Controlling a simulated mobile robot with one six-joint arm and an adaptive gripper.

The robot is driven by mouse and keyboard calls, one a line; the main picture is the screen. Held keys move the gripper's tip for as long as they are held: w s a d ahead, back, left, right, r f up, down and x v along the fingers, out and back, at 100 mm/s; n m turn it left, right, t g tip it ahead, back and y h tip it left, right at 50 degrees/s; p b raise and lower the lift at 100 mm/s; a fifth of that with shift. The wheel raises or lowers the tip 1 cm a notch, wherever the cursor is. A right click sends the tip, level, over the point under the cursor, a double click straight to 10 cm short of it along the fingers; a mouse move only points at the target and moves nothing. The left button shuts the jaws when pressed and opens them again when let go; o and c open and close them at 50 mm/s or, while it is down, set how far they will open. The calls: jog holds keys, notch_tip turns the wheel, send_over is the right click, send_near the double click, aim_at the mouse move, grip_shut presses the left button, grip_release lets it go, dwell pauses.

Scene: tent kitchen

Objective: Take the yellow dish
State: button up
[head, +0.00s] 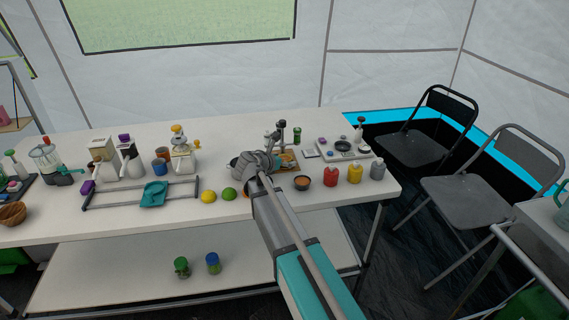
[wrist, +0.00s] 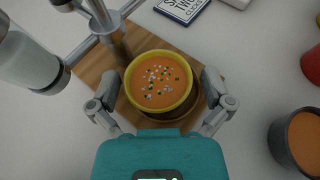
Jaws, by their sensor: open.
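The yellow dish (wrist: 160,112) is a round bowl with a yellow rim, filled with orange soup topped with white and green bits. In the wrist view it stands on a round wooden saucer or plate on a wooden board (wrist: 92,68). My gripper (wrist: 162,104) is open, with one finger on each side of the dish; I cannot tell whether they touch it. In the head view my gripper (head: 262,162) is over the table, and my arm hides the dish there.
A metal stand post (wrist: 118,42) rises close behind the dish. A lemon (head: 208,196) and a lime (head: 229,194) lie to the left.

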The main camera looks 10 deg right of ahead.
dwell(0.4)
jog(key=c, duration=1.1)
jog(key=shift+c, duration=0.2)
jog(key=shift+r, duration=0.15)
notch_tip(320, 180, up, 3)
jog(key=p, duration=0.3)
jog(key=shift+f, duration=0.2)
jog(key=s+r+p, duration=1)
jog(key=s, duration=0.4)
jog(key=shift+r, duration=0.1)
